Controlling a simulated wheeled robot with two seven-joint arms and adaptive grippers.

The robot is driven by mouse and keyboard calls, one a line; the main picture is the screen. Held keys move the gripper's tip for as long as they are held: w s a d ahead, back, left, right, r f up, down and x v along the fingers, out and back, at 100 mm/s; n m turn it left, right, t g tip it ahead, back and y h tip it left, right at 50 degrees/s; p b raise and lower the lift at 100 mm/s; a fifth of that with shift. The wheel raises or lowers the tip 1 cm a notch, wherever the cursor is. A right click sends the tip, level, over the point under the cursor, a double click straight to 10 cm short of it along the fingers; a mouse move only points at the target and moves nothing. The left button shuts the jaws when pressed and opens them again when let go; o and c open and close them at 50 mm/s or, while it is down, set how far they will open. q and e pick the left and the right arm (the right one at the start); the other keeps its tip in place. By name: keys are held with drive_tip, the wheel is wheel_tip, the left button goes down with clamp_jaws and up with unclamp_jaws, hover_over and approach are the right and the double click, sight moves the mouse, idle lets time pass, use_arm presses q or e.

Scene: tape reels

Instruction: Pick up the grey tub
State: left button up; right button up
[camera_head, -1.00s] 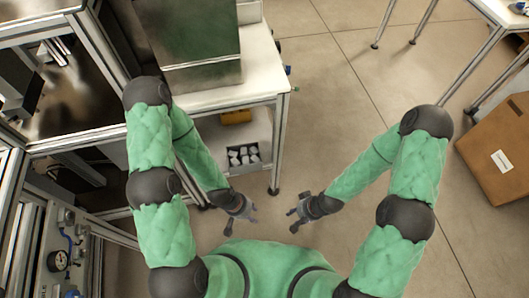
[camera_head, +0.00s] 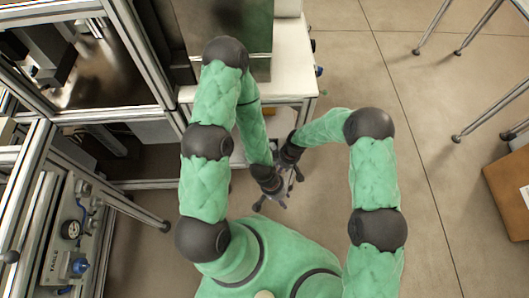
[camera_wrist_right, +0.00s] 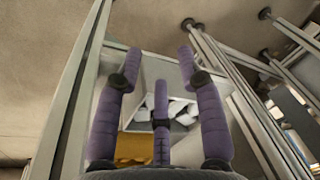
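The grey tub (camera_wrist_right: 166,74) shows in the right wrist view, with several white pieces (camera_wrist_right: 180,108) inside it. It stands on the low shelf under the white-topped table. My right gripper (camera_wrist_right: 160,50) is open, its purple-grey fingers spread on either side of the tub in that view. I cannot tell whether they touch it. In the head view my right gripper (camera_head: 296,172) is by the table's front, partly hidden. My left gripper (camera_head: 270,205) is open and empty, close beside it. My arms hide most of the tub in the head view.
A yellow-orange object (camera_wrist_right: 135,148) lies beside the tub. A metal-framed machine (camera_head: 90,60) stands at left. A cardboard box (camera_head: 508,190) is at far right.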

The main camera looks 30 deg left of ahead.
drive_tip(key=a+n, duration=0.2)
drive_tip(key=a, duration=0.1)
drive_tip(key=a+r+n+h, duration=0.1)
drive_tip(key=a+n, duration=0.1)
drive_tip(key=a, duration=0.1)
drive_tip(key=a+r+n+t, duration=0.1)
drive_tip(key=a+n, duration=0.1)
drive_tip(key=a, duration=0.1)
drive_tip(key=shift+w+a+h, duration=0.1)
drive_tip(key=shift+h, duration=0.3)
drive_tip(key=shift+a+f+b, duration=0.15)
drive_tip(key=shift+f+b, duration=1.15)
drive_tip(key=shift+f, duration=2.4)
drive_tip(key=shift+r, duration=0.1)
clamp_jaws()
